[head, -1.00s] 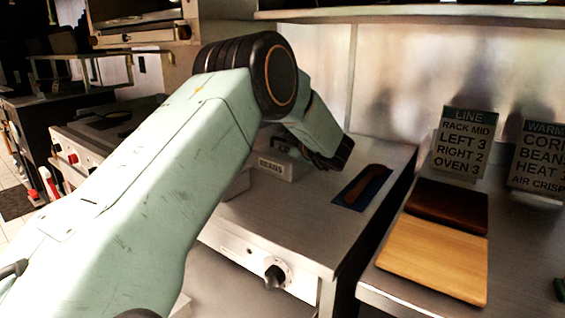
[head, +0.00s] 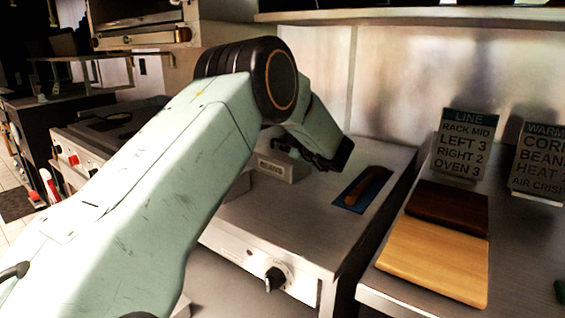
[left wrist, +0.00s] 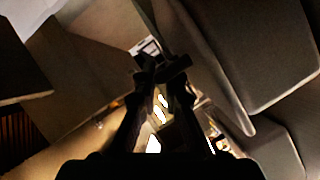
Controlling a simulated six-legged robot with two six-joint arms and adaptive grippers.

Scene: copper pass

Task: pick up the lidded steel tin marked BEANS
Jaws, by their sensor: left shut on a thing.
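The grey steel tin marked BEANS (head: 277,168) stands on the steel counter beyond my left arm, its lettered face toward me. My left arm hides part of the area to its left. My left gripper (head: 287,147) reaches down from the dark wrist to the top of the tin, and its fingers are dark and partly hidden. In the left wrist view, the fingers (left wrist: 162,68) come close together; what lies between them is too dark to make out. My right gripper is not in view.
A blue mat (head: 347,201) with a brown-handled object (head: 368,186) lies right of the tin. A dark board (head: 448,205) and a light wooden board (head: 436,262) lie on the right counter, before a LINE sign (head: 464,142). A steel wall stands behind.

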